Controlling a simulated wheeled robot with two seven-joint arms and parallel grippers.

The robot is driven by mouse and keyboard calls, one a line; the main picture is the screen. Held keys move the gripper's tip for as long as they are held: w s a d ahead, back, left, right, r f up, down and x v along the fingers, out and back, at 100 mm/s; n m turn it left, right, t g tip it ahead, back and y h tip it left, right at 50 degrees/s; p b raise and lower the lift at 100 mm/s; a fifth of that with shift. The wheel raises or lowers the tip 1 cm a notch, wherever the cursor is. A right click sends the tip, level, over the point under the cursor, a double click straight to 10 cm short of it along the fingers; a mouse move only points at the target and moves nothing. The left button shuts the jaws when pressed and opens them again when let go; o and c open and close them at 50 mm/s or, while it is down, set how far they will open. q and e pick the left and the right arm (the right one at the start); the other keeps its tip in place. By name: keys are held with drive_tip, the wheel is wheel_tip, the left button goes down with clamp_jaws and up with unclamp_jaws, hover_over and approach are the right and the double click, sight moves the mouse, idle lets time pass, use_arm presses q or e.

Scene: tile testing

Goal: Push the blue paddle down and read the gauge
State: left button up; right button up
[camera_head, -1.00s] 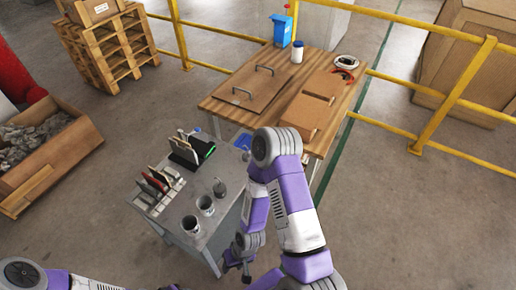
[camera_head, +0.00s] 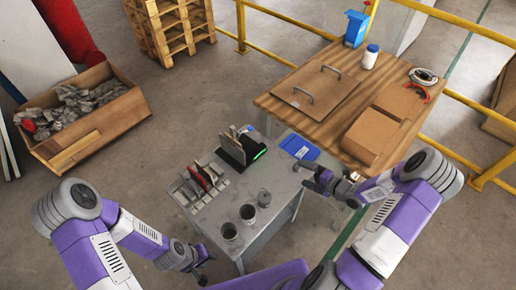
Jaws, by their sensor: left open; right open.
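A flat blue piece (camera_head: 299,147) with a pale mark lies at the far right part of the grey table (camera_head: 215,213); I cannot tell whether it is the blue paddle. A taller blue object (camera_head: 356,29) with a red top stands at the back of the wooden table. No gauge face can be made out. My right gripper (camera_head: 302,177) is open and empty, over the right edge of the grey table, in front of the flat blue piece and apart from it. My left gripper (camera_head: 207,270) is open and empty, low by the grey table's near left side.
The grey table holds two grey cups (camera_head: 239,222), a small dark bottle (camera_head: 264,198), a rack of tiles (camera_head: 205,178) and a black holder (camera_head: 241,148) with a green light. The wooden table (camera_head: 290,112) carries a board, cardboard box and white bottle (camera_head: 370,57). Yellow rails stand behind.

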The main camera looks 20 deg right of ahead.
drive_tip(key=shift+n, duration=0.4)
drive_tip(key=b+x, duration=0.3)
drive_tip(key=x, duration=0.5)
drive_tip(key=shift+w+a+f, duration=0.1)
drive_tip(key=shift+w+a, duration=0.05)
drive_tip(key=shift+w, duration=0.1)
drive_tip(key=shift+w+a+f, duration=0.15)
drive_tip(key=shift+w+a, duration=0.05)
drive_tip(key=shift+w, duration=0.25)
drive_tip(key=p+v, duration=0.3)
drive_tip(key=v, duration=0.7)
drive_tip(key=shift+s+d+f, duration=0.1)
